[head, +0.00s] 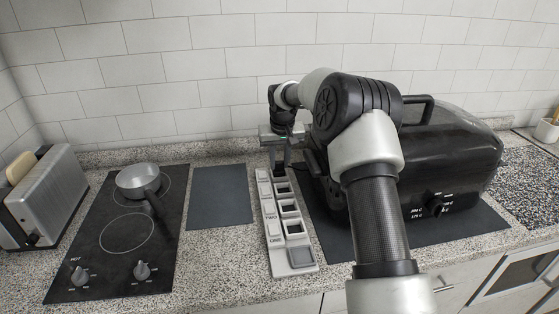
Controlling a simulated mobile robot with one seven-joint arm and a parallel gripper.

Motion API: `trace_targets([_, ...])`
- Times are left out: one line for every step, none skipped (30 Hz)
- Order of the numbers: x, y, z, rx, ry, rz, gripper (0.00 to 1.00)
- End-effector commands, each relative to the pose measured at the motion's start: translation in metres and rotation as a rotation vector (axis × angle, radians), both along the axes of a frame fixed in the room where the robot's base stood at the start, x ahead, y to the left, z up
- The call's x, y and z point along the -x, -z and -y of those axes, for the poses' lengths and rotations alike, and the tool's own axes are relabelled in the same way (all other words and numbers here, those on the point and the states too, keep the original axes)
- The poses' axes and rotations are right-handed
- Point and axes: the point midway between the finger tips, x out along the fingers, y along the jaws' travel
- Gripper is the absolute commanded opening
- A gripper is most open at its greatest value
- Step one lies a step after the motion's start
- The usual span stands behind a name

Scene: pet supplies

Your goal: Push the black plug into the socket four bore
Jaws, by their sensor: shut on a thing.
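A light grey socket strip (272,228) lies on the counter, running away from me. Raised labels beside its square dark bores read ONE and TWO near the front; farther labels are too small to read. Bores show beside ONE (294,228), beside TWO (289,207) and one farther back (283,187). My gripper (280,160) points down over the far end of the strip, shut on the black plug (280,169). The dark fingers and the plug blend together, and they hide the far-end bore. I cannot tell whether the plug is above or inside it.
A large black appliance (420,160) stands close on the right, partly behind my arm. A dark mat (221,197) lies bare on the left. Beyond it are a cooktop (85,240) with a pot (138,180), and a toaster (45,195). A tiled wall is behind.

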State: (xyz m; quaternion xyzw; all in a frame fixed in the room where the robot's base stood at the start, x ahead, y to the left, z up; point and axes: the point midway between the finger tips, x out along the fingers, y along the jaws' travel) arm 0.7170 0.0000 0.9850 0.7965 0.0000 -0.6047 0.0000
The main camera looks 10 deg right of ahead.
Motion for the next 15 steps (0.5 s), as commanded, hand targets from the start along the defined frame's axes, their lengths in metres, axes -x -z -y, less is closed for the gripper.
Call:
trace_targets([0.0000,0.0022,-0.0002,0.000,0.000,0.000,0.00])
trace_targets([0.0001,0.0029,-0.0002,0.000,0.000,0.000,0.00])
trace_targets([0.0000,0.0040,-0.0002,0.000,0.000,0.000,0.00])
trace_targets([0.0001,0.0047,-0.0002,0.000,0.000,0.000,0.00])
trace_targets([0.0001,0.0054,-0.0002,0.000,0.000,0.000,0.00])
trace_targets([0.0001,0.0065,-0.0002,0.000,0.000,0.000,0.00])
trace_targets([0.0001,0.0072,-0.0002,0.000,0.000,0.000,0.00])
trace_targets([0.0001,0.0079,-0.0002,0.000,0.000,0.000,0.00])
trace_targets([0.0001,0.0090,-0.0002,0.000,0.000,0.000,0.00])
trace_targets([0.0001,0.0097,-0.0002,0.000,0.000,0.000,0.00])
trace_targets([0.0001,0.0104,-0.0002,0.000,0.000,0.000,0.00])
trace_targets([0.0001,0.0115,-0.0002,0.000,0.000,0.000,0.00])
trace_targets([0.0001,0.0122,-0.0002,0.000,0.000,0.000,0.00])
trace_targets([0.0000,0.0118,-0.0002,0.000,0.000,0.000,0.26])
trace_targets([0.0000,0.0112,-0.0002,0.000,0.000,0.000,0.33])
